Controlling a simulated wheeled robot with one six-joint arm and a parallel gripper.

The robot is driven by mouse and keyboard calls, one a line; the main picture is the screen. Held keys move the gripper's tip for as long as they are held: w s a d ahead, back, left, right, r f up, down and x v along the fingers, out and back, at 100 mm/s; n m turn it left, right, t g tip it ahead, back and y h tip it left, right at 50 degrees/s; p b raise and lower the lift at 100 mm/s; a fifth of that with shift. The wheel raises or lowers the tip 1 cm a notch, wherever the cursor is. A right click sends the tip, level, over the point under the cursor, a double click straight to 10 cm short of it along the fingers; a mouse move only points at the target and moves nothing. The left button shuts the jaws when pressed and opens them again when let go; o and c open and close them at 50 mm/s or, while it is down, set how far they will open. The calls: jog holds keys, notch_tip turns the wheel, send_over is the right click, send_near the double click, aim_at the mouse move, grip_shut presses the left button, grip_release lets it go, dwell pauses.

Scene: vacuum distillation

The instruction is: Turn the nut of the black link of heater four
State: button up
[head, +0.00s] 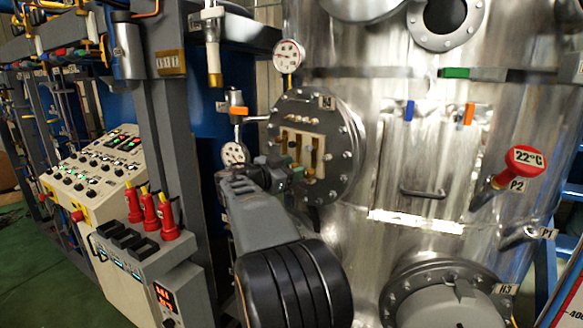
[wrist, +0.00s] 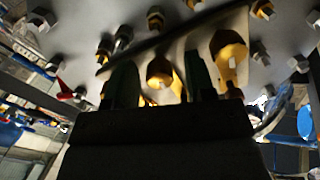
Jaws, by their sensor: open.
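The heater four flange (head: 344,150) is a round grey bolted plate on the steel vessel, with a small label above. A pale terminal panel (head: 312,142) with brass-coloured parts sits in its middle. My gripper (head: 290,170) is at the panel's lower left and hides part of it. In the wrist view, my gripper (wrist: 159,62) is open, its two dark green fingers apart on either side of a brass nut and post (wrist: 160,72). A dark bar (wrist: 138,49), seemingly the black link, runs slantwise behind. I cannot tell whether the fingers touch the nut.
Another brass post (wrist: 228,48) stands close to the right finger. Flange bolts (wrist: 123,37) surround the panel.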

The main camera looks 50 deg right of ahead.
jog(key=shift+c, duration=0.4)
jog(key=c, duration=0.8)
jog(key=shift+f, duration=0.1)
jog(key=shift+c, duration=0.2)
